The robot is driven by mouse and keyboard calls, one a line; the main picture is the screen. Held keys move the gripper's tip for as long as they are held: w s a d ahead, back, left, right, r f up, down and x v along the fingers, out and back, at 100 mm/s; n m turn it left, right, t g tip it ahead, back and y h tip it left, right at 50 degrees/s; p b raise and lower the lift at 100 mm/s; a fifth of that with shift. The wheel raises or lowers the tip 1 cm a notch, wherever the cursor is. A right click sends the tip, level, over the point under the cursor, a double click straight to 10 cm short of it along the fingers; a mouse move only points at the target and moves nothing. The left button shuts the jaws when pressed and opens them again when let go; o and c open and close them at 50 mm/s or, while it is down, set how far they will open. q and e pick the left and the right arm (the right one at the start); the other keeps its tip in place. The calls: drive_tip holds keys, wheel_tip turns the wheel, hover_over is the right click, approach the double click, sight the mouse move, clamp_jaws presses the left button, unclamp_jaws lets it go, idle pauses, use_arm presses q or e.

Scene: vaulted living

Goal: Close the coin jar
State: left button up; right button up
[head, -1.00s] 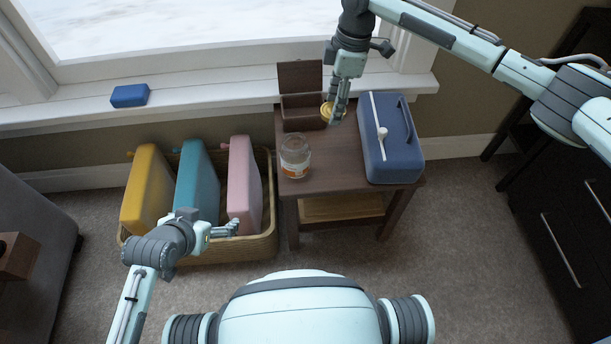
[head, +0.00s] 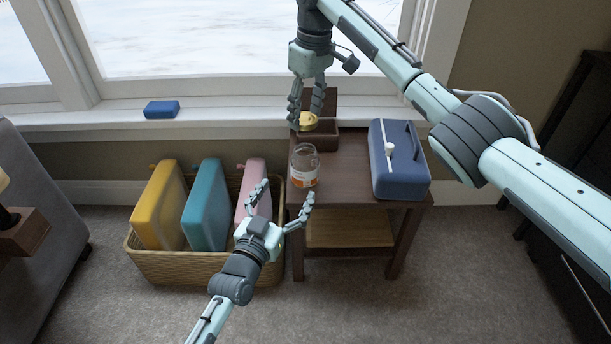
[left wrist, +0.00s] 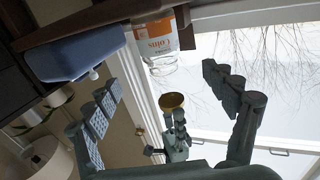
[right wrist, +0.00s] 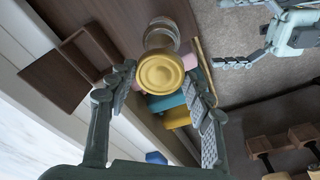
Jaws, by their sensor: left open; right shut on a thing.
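The coin jar (head: 304,166) is clear glass with an orange and white label and stands upright and open on the side table's left front. Its label reads "Coins" in the left wrist view (left wrist: 158,38). My right gripper (head: 307,122) is shut on the round yellow lid (right wrist: 160,73) and holds it above and behind the jar, apart from it. In the right wrist view the jar's mouth (right wrist: 161,36) shows just past the lid. My left gripper (head: 283,205) is open and empty, in front of the jar and a little below it.
The brown side table (head: 352,172) also holds an open dark box (head: 322,138) at the back and a blue case (head: 398,162) on the right. A wicker basket (head: 165,265) with yellow, teal and pink cases stands left. A blue block (head: 161,109) lies on the windowsill.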

sight(309, 153)
use_arm(q)
drive_tip(key=x, duration=1.2)
drive_tip(key=shift+c, duration=0.2)
drive_tip(key=c, duration=1.7)
drive_tip(key=shift+c, duration=0.2)
use_arm(e)
drive_tip(key=shift+f, duration=2.5)
